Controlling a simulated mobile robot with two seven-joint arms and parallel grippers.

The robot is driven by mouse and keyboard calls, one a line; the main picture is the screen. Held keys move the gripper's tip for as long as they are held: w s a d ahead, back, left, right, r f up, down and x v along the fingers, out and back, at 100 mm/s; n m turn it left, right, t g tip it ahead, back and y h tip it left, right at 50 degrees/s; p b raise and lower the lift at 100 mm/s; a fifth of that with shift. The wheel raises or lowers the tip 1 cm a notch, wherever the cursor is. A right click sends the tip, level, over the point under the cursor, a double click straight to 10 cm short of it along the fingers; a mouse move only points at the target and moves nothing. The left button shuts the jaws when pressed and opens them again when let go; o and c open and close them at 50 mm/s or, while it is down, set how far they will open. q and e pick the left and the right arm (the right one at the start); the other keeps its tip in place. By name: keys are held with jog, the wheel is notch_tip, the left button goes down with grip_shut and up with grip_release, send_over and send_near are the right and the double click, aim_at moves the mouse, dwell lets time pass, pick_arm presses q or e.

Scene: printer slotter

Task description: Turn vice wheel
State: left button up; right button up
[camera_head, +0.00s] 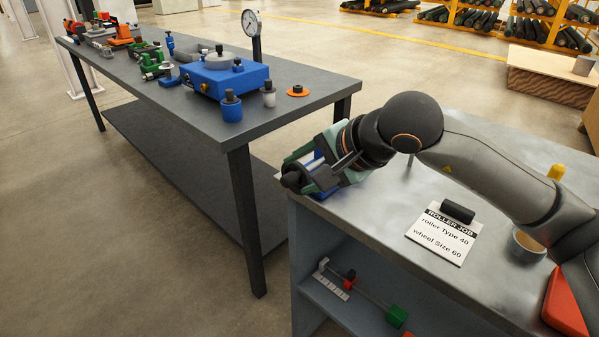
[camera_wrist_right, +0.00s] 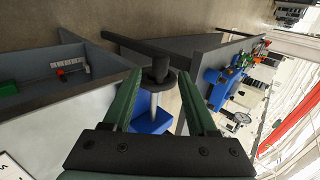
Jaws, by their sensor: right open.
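The blue vice (camera_head: 321,192) is at the near left corner of the grey workbench, mostly hidden by my right gripper (camera_head: 308,172) in the head view. In the right wrist view the vice (camera_wrist_right: 150,124) shows between the fingers, with its dark round wheel (camera_wrist_right: 158,77) on a light metal shaft beyond it. My right gripper (camera_wrist_right: 160,82) is open, its green fingers on either side of the vice and wheel. I see a gap to both fingers there; contact is hard to judge. My left gripper is not in view.
A card reading "ROLLER JOB" (camera_head: 443,237) lies on the workbench (camera_head: 385,205), with a cup (camera_head: 526,245) and a red object (camera_head: 565,303) to the right. A second table (camera_head: 315,88) with blue equipment (camera_head: 225,77) stands behind at left. The shelf below holds a measuring tool (camera_head: 333,283).

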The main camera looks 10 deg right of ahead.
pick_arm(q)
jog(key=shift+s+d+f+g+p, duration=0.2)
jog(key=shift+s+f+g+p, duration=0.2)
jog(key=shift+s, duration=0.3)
pick_arm(e)
jog(key=v, duration=1)
jog(key=shift+s+r, duration=0.2)
jog(key=shift+r, duration=0.1)
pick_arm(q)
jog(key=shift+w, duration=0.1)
pick_arm(e)
jog(key=shift+d, duration=0.1)
